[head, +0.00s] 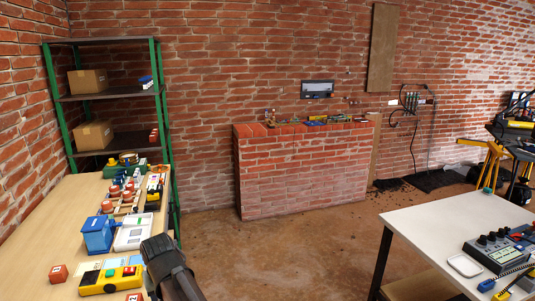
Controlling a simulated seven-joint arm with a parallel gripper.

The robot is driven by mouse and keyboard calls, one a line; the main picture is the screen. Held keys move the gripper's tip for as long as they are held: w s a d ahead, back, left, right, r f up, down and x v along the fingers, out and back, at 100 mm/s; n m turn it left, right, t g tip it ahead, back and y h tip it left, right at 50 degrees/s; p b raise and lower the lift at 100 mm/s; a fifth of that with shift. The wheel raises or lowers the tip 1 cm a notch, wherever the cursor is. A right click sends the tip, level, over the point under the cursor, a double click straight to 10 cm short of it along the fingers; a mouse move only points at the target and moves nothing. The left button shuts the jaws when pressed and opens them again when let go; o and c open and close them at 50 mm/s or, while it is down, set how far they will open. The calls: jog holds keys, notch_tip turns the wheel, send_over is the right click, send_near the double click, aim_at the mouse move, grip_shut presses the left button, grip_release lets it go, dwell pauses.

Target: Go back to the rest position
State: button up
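The dark end of my arm, with my gripper (158,247), shows at the bottom of the head view, left of centre. It is over the right edge of the wooden table (68,215), close to a white device (134,233). I cannot make out separate fingertips, so whether it is open or shut does not show. No held thing is visible.
A white table (430,222) with instruments is at right. Floor between is clear.

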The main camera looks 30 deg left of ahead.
jog(key=w+d+f+m+h, duration=0.1)
jog(key=w+d+f+m, duration=0.1)
jog(key=w+d+f, duration=0.45)
jog(key=w+d+f+m, duration=0.1)
jog(key=w+d+f, duration=0.2)
jog(key=w+d, duration=0.7)
jog(key=w+d+f+m+h, duration=0.15)
jog(key=w+d+f, duration=0.3)
jog(key=d, duration=0.65)
jog(key=w+d+f+m, duration=0.15)
jog(key=d+f, duration=0.25)
jog(key=d, duration=0.8)
jog(key=d+f+m+g, duration=0.1)
jog(key=d+f+m, duration=0.25)
jog(key=d, duration=0.75)
jog(key=d+f+m, duration=0.1)
jog(key=d+f, duration=0.3)
jog(key=d, duration=0.8)
jog(key=s+d+f+m, duration=0.2)
jog(key=s+d+f, duration=0.1)
jog(key=d, duration=0.5)
jog(key=s+f+g, duration=0.3)
jog(key=s+f, duration=0.7)
jog(key=s, duration=0.5)
jog(key=s+f+g, duration=0.4)
jog(key=s+f, duration=0.6)
jog(key=s, duration=0.5)
jog(key=shift+f+g, duration=0.15)
jog(key=shift+g, duration=0.15)
jog(key=shift+h, duration=0.25)
